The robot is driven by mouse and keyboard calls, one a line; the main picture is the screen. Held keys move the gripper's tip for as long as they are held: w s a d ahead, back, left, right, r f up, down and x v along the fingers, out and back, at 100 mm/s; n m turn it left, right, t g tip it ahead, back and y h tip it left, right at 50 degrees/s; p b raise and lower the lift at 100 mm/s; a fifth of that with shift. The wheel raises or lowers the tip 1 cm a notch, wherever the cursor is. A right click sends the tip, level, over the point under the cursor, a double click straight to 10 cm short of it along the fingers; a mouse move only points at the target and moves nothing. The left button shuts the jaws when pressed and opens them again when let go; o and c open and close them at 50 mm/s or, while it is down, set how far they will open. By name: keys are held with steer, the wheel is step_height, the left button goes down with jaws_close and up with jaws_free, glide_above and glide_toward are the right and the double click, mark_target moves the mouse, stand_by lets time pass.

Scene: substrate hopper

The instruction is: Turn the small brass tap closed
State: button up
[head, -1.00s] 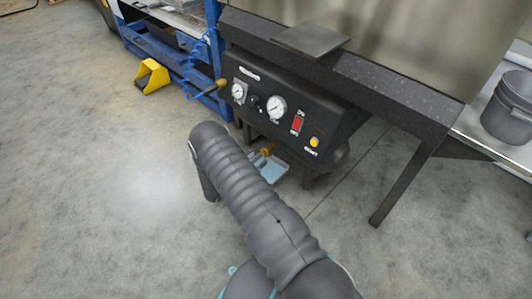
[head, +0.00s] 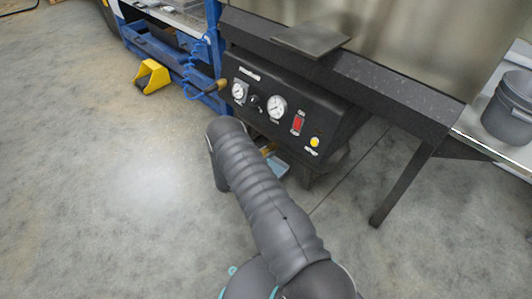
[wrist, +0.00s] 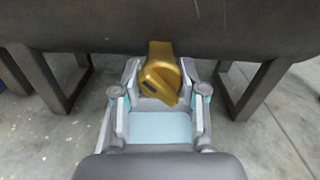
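The small brass tap (wrist: 160,76) sticks out under the front edge of the dark hopper body in the wrist view. Its rounded handle has a dark slot on its face. My gripper (wrist: 158,88) is open, with one finger on each side of the tap and a gap visible beside the handle. In the head view, my arm hides most of the gripper, and only a sliver of the brass tap (head: 268,149) shows beside the arm.
The black control panel (head: 275,110) with gauges and a red switch is above my arm. Dark metal legs (wrist: 258,88) stand on both sides of my gripper. A yellow pedal (head: 151,76) and a grey bucket (head: 508,107) are farther off. The concrete floor at left is clear.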

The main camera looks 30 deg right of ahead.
steer(key=shift+f+m+b, duration=0.15)
steer(key=shift+m+b, duration=0.55)
steer(key=shift+b, duration=0.1)
steer(key=shift+m+b, duration=0.5)
steer(key=shift+m, duration=0.4)
steer(key=shift+w+r, duration=0.1)
steer(key=shift+r, duration=0.1)
steer(key=o, duration=1.1)
steer(key=shift+o, duration=0.2)
steer(key=shift+a, duration=0.1)
steer(key=v, duration=1.1)
steer(key=shift+a, duration=0.4)
